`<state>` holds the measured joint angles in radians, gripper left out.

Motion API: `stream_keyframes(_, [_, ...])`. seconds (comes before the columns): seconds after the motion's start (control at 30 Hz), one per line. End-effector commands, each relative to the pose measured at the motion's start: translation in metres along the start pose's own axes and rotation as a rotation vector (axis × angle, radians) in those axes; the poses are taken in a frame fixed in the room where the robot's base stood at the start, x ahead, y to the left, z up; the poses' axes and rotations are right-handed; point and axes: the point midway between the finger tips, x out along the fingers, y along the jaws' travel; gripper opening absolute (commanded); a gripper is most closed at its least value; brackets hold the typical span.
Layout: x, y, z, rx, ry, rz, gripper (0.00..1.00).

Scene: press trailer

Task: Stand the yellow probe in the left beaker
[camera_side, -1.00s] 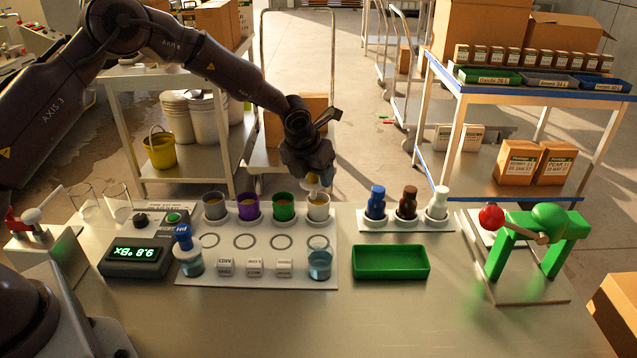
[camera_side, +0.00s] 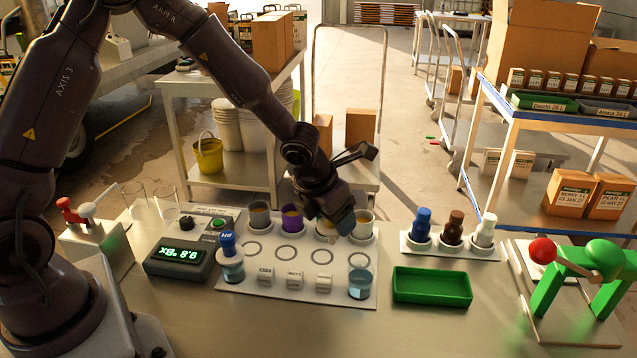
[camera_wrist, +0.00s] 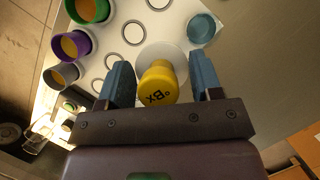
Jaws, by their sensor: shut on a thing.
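My gripper (camera_side: 338,216) hangs over the row of cups, in front of the green one. In the wrist view my gripper (camera_wrist: 157,82) is shut on the yellow probe (camera_wrist: 158,82), its cap marked "°Bx" between the blue fingers. A pale disc (camera_wrist: 178,52) surrounds it; its tip is hidden. At the rack's left a beaker with blue liquid (camera_side: 231,272) holds a blue pH probe (camera_side: 228,243). A similar beaker (camera_side: 361,284) at the rack's right also shows in the wrist view (camera_wrist: 201,30). The probe is apart from both beakers.
Grey (camera_side: 258,212), purple (camera_side: 292,216) and white (camera_side: 364,224) cups stand near my gripper. The white rack also has rings and small labels. A meter (camera_side: 180,256) and clear glasses (camera_side: 134,197) stand left. A green tray (camera_side: 432,288) and bottles (camera_side: 422,224) stand right.

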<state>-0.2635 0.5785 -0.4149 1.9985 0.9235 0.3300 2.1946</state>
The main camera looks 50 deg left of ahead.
Motion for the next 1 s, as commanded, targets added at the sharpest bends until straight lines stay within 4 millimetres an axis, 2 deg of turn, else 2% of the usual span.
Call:
stream_keyframes(0.03, [0.01, -0.018, -0.001, 0.094, 0.003, -0.046, 0.3])
stream_keyframes(0.1, [0.015, -0.035, 0.003, 0.213, 0.0, -0.097, 0.3])
stream_keyframes(0.2, [0.016, -0.053, 0.008, 0.343, -0.003, -0.15, 0.3])
stream_keyframes(0.3, [0.014, -0.061, 0.014, 0.435, -0.004, -0.184, 0.3])
stream_keyframes(0.57, [0.017, -0.062, 0.014, 0.512, -0.003, -0.21, 0.3])
stream_keyframes(1.0, [0.056, -0.062, -0.002, 0.512, -0.003, -0.209, 0.3])
